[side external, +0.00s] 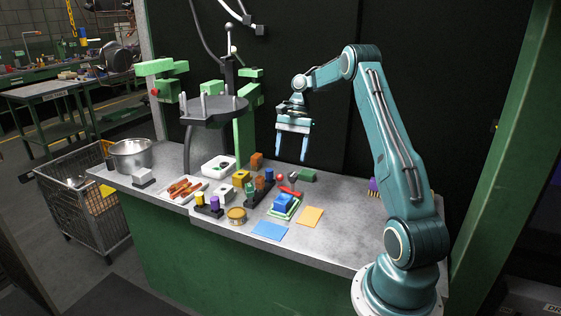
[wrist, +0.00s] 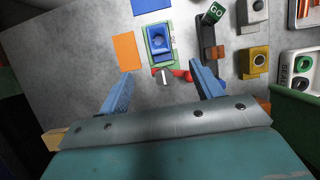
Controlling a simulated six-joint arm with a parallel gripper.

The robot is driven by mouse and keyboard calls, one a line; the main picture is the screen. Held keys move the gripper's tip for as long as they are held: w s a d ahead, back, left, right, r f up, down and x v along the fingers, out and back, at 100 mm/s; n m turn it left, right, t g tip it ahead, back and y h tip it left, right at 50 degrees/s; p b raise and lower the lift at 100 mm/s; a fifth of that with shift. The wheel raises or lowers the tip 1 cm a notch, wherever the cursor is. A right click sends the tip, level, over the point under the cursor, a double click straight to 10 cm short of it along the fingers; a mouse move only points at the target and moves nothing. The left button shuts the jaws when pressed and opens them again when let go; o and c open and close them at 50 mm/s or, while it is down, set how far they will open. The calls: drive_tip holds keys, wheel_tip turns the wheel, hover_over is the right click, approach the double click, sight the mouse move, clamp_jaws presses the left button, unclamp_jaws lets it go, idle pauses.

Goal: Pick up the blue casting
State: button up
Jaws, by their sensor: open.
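The blue casting (side external: 283,202) sits on a small green and white base (side external: 287,212) on the grey worktop. In the wrist view the casting (wrist: 158,42) shows a round hollow in its top and lies beyond my fingertips, roughly centred between them. My gripper (side external: 291,156) is open and empty, pointing down, raised above the worktop behind the casting. Its two blue fingers (wrist: 160,74) stand wide apart in the wrist view. Nothing is between the fingers at their height.
A red and grey clamp-like part (side external: 288,186) lies right behind the casting. Orange (side external: 310,217) and blue (side external: 270,230) flat cards lie in front. A green-armed rack (side external: 215,110) rises at the back left.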

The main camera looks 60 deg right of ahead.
drive_tip(key=shift+d+f, duration=0.15)
drive_tip(key=shift+f, duration=0.2)
drive_tip(key=shift+a+f, duration=0.4)
drive_tip(key=shift+f, duration=0.2)
approach(284, 202)
drive_tip(key=shift+w+d+f, duration=0.2)
drive_tip(key=shift+d+f, duration=0.05)
drive_tip(key=shift+f, duration=0.35)
drive_tip(key=shift+w+d+f, duration=0.2)
drive_tip(key=shift+d+f, duration=0.05)
drive_tip(key=shift+f, duration=0.3)
drive_tip(key=shift+w+d+f, duration=0.2)
drive_tip(key=shift+d+f, duration=0.05)
drive_tip(key=shift+f, duration=0.35)
drive_tip(key=shift+a+x, duration=0.2)
drive_tip(key=shift+x, duration=2.35)
drive_tip(key=shift+r, duration=0.1)
